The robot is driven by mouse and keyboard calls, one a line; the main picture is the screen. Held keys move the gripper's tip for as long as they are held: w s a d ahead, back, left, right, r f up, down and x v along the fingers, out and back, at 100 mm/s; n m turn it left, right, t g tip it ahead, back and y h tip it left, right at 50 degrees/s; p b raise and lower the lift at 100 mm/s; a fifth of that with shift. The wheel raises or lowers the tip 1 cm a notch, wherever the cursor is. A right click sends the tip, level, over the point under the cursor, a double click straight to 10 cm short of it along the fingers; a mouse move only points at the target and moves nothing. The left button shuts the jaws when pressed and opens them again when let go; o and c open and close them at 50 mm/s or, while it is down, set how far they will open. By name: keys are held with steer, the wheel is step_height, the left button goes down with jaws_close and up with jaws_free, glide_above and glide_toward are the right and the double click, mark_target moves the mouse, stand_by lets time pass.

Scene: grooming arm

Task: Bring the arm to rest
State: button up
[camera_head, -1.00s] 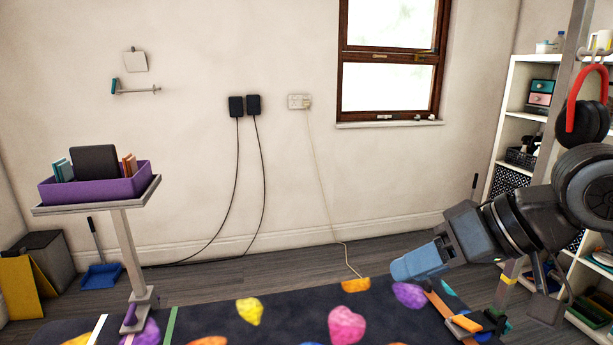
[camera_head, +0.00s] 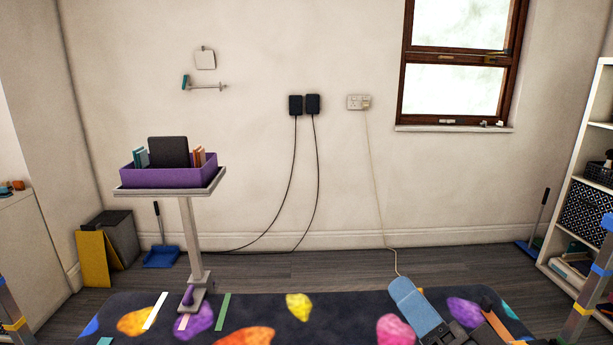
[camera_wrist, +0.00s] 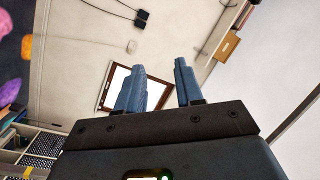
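My gripper (camera_head: 408,296) shows at the bottom of the head view, right of centre, with its blue fingers pointing up and to the left. It appears in front of the dark patterned mat. In the wrist view my gripper (camera_wrist: 160,85) has its two blue fingers apart, with nothing between them, so it is open and empty. The wrist view is tilted and shows the wall and window beyond the fingers. Most of my arm is out of the head view.
A stand with a purple bin (camera_head: 172,178) is at the left. The colourful mat (camera_head: 345,312) covers the floor in front. A white shelf (camera_head: 555,240) stands at the right edge. A blue dustpan (camera_head: 161,257) lies by the wall. Grey floor between mat and wall is mostly clear.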

steer(key=s+d+f+n+g+h, duration=0.1)
steer(key=s+d+f+h, duration=0.1)
steer(key=s+f, duration=0.45)
steer(key=s+d+f+g+h, duration=0.1)
steer(key=s+f+h, duration=0.15)
steer(key=s, duration=0.65)
steer(key=s+d+f+n+g+h, duration=0.1)
steer(key=s+d+f+h, duration=0.1)
steer(key=s+f, duration=0.45)
steer(key=s+d+r+n+y, duration=0.1)
steer(key=s+n, duration=0.4)
steer(key=s, duration=0.6)
steer(key=d+r, duration=0.1)
steer(key=d, duration=0.1)
steer(key=shift+d+r, duration=0.15)
steer(key=shift+d, duration=0.2)
steer(key=shift+o, duration=0.4)
steer(key=shift+s, duration=0.1)
